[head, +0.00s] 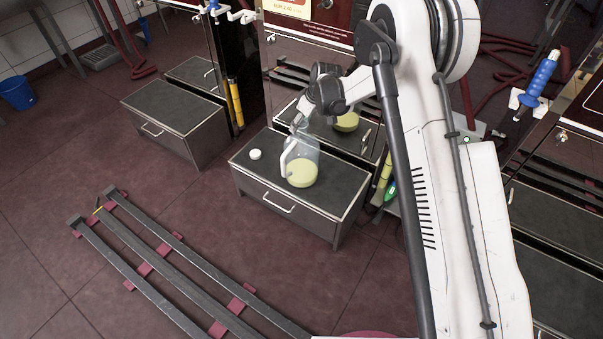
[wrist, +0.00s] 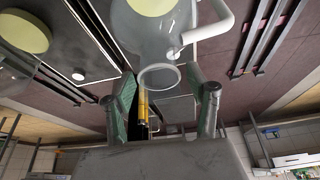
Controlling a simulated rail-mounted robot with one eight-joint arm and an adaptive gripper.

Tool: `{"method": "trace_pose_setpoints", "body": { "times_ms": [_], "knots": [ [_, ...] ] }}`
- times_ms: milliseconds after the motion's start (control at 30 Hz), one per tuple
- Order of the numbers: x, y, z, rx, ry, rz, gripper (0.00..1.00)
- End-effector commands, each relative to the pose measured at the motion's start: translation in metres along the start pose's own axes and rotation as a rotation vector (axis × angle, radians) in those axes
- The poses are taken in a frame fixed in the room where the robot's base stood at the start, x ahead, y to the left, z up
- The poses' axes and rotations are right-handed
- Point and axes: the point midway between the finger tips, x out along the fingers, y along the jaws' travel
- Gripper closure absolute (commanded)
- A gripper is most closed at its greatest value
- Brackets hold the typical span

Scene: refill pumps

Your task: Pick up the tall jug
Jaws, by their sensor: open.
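The tall jug (head: 303,165) is clear with a white handle and pale yellow-green liquid in its bottom. It stands upright on a dark-topped drawer cabinet (head: 330,206). My gripper (head: 299,122) is at the top of the jug and partly covers its neck in the head view. In the wrist view the picture is upside down, and the jug (wrist: 160,42) fills the top middle, handle to the right. Its round mouth shows between the two open fingers of my gripper (wrist: 161,80). I cannot tell whether either finger touches the neck.
A white cap (head: 255,154) lies on the cabinet left of the jug. A glossy panel behind reflects the jug. Another drawer cabinet (head: 172,112) stands to the left. Metal floor rails (head: 165,262) run across the front. A blue-handled nozzle (head: 540,78) hangs at right.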

Motion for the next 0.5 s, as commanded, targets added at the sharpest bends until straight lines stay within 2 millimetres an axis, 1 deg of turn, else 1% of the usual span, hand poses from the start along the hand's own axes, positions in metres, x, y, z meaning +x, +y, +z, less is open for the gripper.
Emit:
{"method": "trace_pose_setpoints", "body": {
  "times_ms": [33,133,367,400,500],
  "knots": [
    [0.011,0.0,0.001,-0.001,0.0,0.0,0.48],
    [0.021,0.0,0.0,-0.001,0.0,0.0,0.48],
    [0.022,0.0,0.0,-0.001,0.0,0.0,0.48],
    [0.022,0.0,0.0,-0.001,0.0,0.0,0.49],
    [0.022,0.0,0.0,-0.001,0.0,0.0,0.62]
  ]
}}
